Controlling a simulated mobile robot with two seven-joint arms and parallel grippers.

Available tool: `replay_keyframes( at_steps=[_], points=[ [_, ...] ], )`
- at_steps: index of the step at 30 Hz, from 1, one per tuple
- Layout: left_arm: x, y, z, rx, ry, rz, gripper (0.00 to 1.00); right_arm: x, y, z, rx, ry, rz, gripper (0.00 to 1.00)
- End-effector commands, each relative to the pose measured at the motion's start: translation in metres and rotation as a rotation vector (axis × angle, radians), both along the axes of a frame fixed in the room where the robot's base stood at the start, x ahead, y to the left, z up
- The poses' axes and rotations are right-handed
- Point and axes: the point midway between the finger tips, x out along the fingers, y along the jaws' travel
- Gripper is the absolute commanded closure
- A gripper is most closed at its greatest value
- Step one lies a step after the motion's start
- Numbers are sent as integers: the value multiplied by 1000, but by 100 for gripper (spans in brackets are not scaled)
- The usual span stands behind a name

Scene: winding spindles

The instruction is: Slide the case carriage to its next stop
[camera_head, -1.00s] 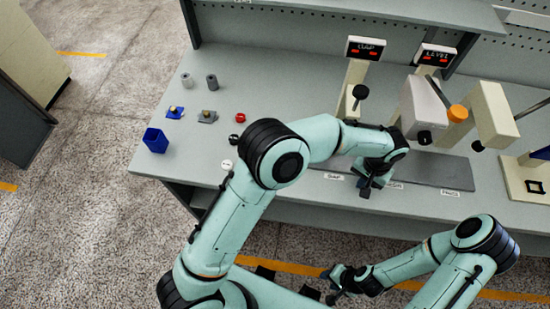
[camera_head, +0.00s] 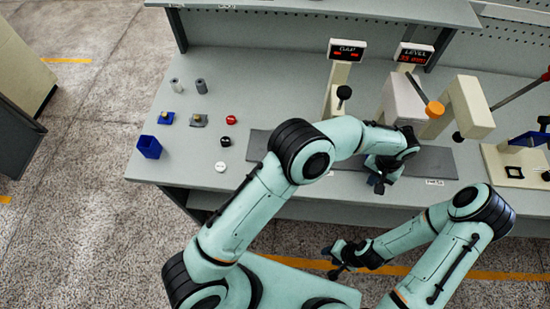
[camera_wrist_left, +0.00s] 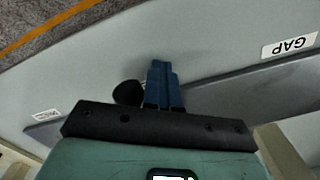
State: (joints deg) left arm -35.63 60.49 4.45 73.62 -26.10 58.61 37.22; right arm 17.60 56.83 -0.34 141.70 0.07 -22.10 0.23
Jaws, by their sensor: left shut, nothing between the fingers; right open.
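The case carriage cannot be made out for certain; my left arm covers the middle of its likely track, a dark grey strip (camera_head: 262,143) along the bench front. My left gripper (camera_head: 379,183) is over the strip's front edge, near the right-hand label. In the left wrist view its blue fingers (camera_wrist_left: 164,84) are together with nothing between them. A black rounded knob (camera_wrist_left: 128,93) is just left of the fingers; I cannot tell whether it touches them or belongs to the carriage. My right gripper (camera_head: 337,263) is open and empty, in front of the bench.
Behind the strip stand a GAP display (camera_head: 347,50), a LEVEL display (camera_head: 413,56) and cream machine heads (camera_head: 467,107), one with an orange knob (camera_head: 434,110). A blue bin (camera_head: 149,147) and small parts lie left. A GAP label (camera_wrist_left: 289,46) marks the front edge.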

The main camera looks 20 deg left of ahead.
Motion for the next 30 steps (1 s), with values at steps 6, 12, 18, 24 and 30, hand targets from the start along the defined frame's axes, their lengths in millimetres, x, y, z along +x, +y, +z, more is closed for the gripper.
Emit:
replay_keyframes(
  at_steps=[6,12,18,24,30],
  points=[
    [2,-5,0,-5,-5,0,100,3,0,2,0,-3,0,57],
    [2,-5,1,-7,-5,0,100,2,0,2,0,-2,0,57],
    [1,-4,16,-9,-8,-1,100,2,0,2,0,-2,0,57],
    [0,1,36,-6,-7,0,100,2,0,2,0,-2,0,57],
    [-1,5,55,-5,-5,0,100,2,0,2,0,-2,0,57]
  ],
)
